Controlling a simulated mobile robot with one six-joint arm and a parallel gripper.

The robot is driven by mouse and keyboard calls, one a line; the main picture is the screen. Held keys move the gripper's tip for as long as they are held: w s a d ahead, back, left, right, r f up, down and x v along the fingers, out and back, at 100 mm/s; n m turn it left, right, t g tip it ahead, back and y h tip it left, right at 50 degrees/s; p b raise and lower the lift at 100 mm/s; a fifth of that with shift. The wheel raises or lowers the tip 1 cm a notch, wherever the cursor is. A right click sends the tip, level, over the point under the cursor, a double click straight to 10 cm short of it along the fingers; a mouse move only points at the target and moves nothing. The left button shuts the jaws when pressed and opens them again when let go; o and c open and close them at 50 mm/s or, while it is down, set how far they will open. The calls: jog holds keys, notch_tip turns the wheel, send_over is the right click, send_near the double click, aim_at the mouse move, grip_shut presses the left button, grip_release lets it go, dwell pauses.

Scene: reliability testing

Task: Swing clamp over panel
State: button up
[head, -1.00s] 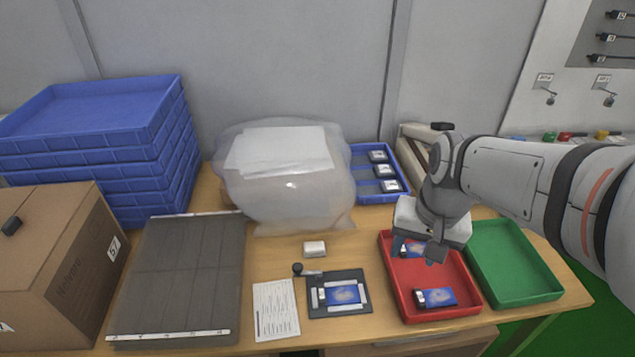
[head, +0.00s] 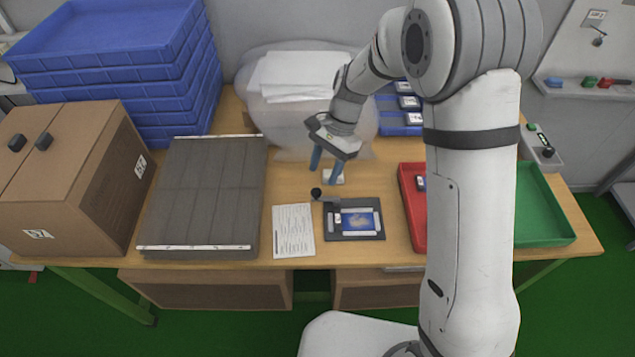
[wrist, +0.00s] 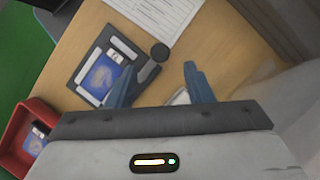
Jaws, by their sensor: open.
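The dark fixture plate (head: 376,235) lies on the table with a blue panel (head: 358,222) in its pale frame. Both show in the wrist view, the plate (wrist: 84,76) and the panel (wrist: 101,76). The clamp's black knob (head: 316,193) is at the fixture's back-left corner, its short arm beside the panel, not across it. The knob (wrist: 160,52) shows in the wrist view beyond my fingers. My gripper (head: 324,174) is open, blue fingers pointing down, behind the knob; in the wrist view my gripper (wrist: 160,84) has nothing between its fingers.
A small white block (head: 335,178) sits by my fingertips. A paper sheet (head: 293,232) lies left of the fixture. A red tray (head: 408,212) and a green tray (head: 545,205) are at right, partly behind my arm. A bagged bundle (head: 290,120) stands behind.

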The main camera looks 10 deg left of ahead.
aim_at(317, 190)
jog(key=x, duration=0.5)
jog(key=shift+f, duration=0.15)
